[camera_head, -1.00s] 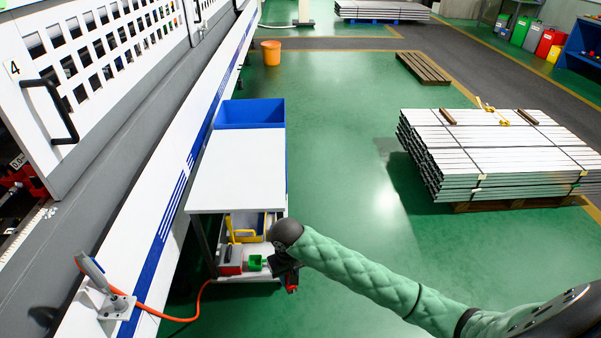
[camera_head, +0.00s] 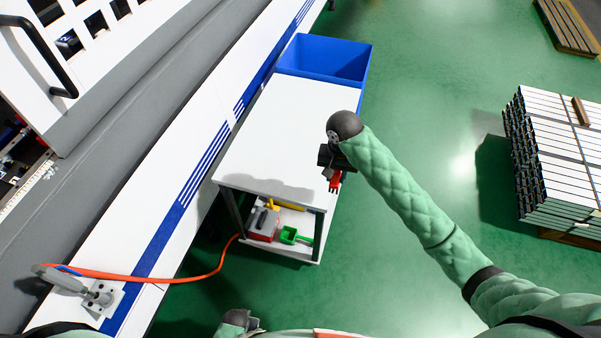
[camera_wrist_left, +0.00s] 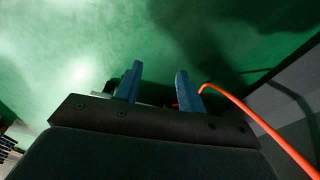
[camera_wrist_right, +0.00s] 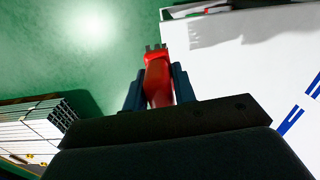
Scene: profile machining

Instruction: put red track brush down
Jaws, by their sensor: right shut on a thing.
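The red track brush (camera_head: 335,183) is in my right gripper (camera_head: 330,168), beside the right front edge of the white cart top. In the right wrist view the brush (camera_wrist_right: 158,78) sticks out between the blue fingers of the right gripper (camera_wrist_right: 157,88), with its toothed end outward. Green floor shows behind it, and the white cart top (camera_wrist_right: 260,65) lies to the right. In the left wrist view my left gripper (camera_wrist_left: 158,88) has its blue fingers apart, with nothing seen held between them.
The cart top (camera_head: 290,120) is bare, with a blue bin (camera_head: 325,62) behind it. The lower shelf holds a red-and-grey item (camera_head: 264,223), a green scoop-like item (camera_head: 290,235) and a yellow item (camera_head: 288,206). An orange hose (camera_head: 170,280) runs left. Stacked profiles (camera_head: 560,160) stand right.

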